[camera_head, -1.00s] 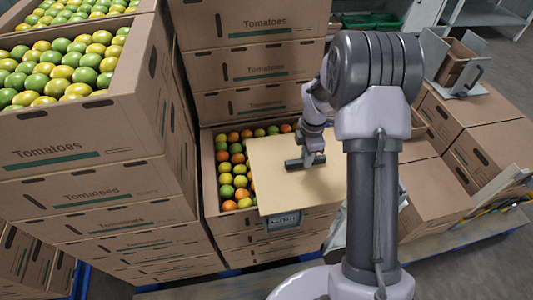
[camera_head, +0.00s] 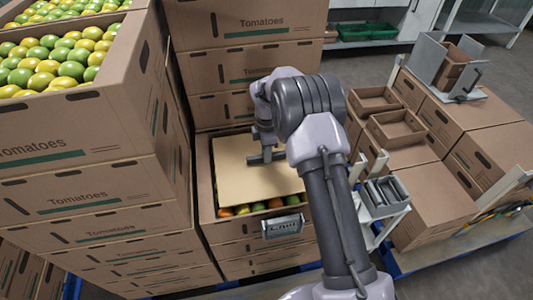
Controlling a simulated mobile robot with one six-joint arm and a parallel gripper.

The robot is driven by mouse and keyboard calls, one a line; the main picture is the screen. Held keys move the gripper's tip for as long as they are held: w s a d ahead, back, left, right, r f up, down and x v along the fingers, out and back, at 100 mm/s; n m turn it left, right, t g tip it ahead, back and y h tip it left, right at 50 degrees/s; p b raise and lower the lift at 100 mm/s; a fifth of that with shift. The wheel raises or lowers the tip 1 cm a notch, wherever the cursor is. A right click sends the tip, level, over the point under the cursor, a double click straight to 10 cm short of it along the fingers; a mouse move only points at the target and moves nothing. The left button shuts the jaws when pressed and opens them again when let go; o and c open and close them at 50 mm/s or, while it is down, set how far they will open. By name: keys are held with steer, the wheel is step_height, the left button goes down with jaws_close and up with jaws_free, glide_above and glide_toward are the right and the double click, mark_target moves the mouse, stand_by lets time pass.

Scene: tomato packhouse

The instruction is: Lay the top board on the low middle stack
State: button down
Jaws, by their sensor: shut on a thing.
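The top board (camera_head: 240,180) is a flat tan sheet over the low middle stack (camera_head: 262,248), whose top box holds red, orange and green tomatoes. My gripper (camera_head: 266,157) is shut on the board from above. The board covers most of the box's opening. A strip of tomatoes (camera_head: 255,207) shows along the near side. The board looks roughly level and in line with the box, but I cannot tell whether it rests on the rim. My arm hides the right part of the board and box.
Tall stacks of tomato boxes stand at the left (camera_head: 85,195) and behind (camera_head: 245,75). A grey label holder (camera_head: 283,226) hangs on the low stack's front. At right are small open boxes (camera_head: 395,128), a small grey rack (camera_head: 385,195) and closed cartons (camera_head: 435,205).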

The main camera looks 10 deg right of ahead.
steer(key=c, duration=1.3)
jaws_free()
steer(key=shift+f, duration=0.1)
steer(key=s+r+m+t+p, duration=0.1)
steer(key=s+r+m+p, duration=0.1)
steer(key=r, duration=1)
steer(key=s+r+m+p, duration=0.3)
steer(key=r, duration=0.9)
steer(key=s+a+r+m+t+y, duration=0.1)
steer(key=s+a+r+m+t, duration=0.1)
steer(key=s+r+m, duration=0.8)
steer(key=s+a+f+m+t+y, duration=0.1)
steer(key=s+m, duration=0.6)
steer(key=s, duration=1.3)
steer(key=shift+s+a+f+t, duration=0.15)
steer(key=shift+a+t, duration=0.3)
steer(key=shift+t, duration=0.45)
